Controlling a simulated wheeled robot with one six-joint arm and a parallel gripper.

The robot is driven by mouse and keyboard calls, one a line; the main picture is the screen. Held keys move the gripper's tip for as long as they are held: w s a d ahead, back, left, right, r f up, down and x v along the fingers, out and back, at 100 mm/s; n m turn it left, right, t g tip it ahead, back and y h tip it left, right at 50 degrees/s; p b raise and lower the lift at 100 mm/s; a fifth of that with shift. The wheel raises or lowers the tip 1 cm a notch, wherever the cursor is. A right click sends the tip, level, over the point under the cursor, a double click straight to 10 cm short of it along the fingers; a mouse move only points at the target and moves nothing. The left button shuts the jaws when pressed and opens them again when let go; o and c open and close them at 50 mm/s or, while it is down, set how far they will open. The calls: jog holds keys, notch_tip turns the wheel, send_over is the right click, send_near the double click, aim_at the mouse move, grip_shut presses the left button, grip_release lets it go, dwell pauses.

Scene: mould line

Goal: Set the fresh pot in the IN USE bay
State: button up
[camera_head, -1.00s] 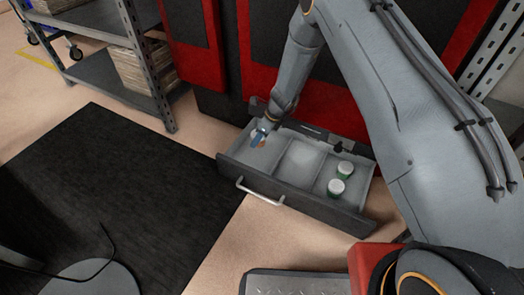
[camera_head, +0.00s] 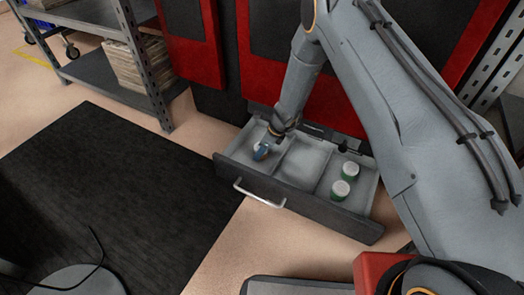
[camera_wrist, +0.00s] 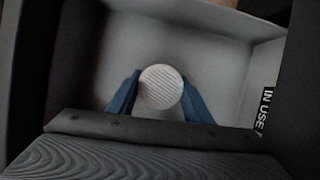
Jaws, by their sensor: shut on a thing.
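The fresh pot shows as a round white ribbed lid (camera_wrist: 161,87) between the two blue fingers of my gripper (camera_wrist: 160,98) in the wrist view. My gripper is shut on it. In the head view, my gripper (camera_head: 262,153) is down in the left compartment of the open drawer (camera_head: 300,200). Only a small part of the pot can be made out there. A label reading IN USE (camera_wrist: 266,108) is on the right side of the grey bay (camera_wrist: 210,45) in the wrist view. Whether the pot touches the bay floor cannot be told.
The middle compartment (camera_head: 303,160) looks empty. A dark mat (camera_head: 110,200) lies left of the drawer. A metal shelf (camera_head: 105,75) stands at the back left.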

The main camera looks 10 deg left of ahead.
jog(key=shift+f, duration=0.15)
jog(key=o, duration=1.1)
jog(key=p+v, duration=0.5)
jog(key=v, duration=0.7)
jog(key=s+a+r+n+g, duration=0.1)
jog(key=s+a+r+n, duration=0.2)
jog(key=s+r+n, duration=0.45)
jog(key=s+a+r+n, duration=0.2)
jog(key=s+r, duration=0.2)
jog(key=r, duration=0.7)
jog(key=s+a+r+n+g, duration=0.1)
jog(key=s+a+r+n, duration=0.2)
jog(key=s+r+n, duration=0.5)
jog(key=s+d+r+n+h, duration=0.1)
jog(key=s+d+r+n, duration=0.2)
jog(key=s, duration=0.4)
jog(key=s+d+r+n, duration=0.3)
jog(key=s+r+n, duration=0.1)
jog(key=s, duration=0.3)
jog(key=s+d+r+n+h, duration=0.1)
jog(key=s+d+r+n, duration=0.3)
jog(key=s, duration=0.3)
jog(key=shift+d+r+t+h, duration=0.1)
jog(key=shift+r+t+h, duration=0.2)
jog(key=shift+r, duration=0.3)
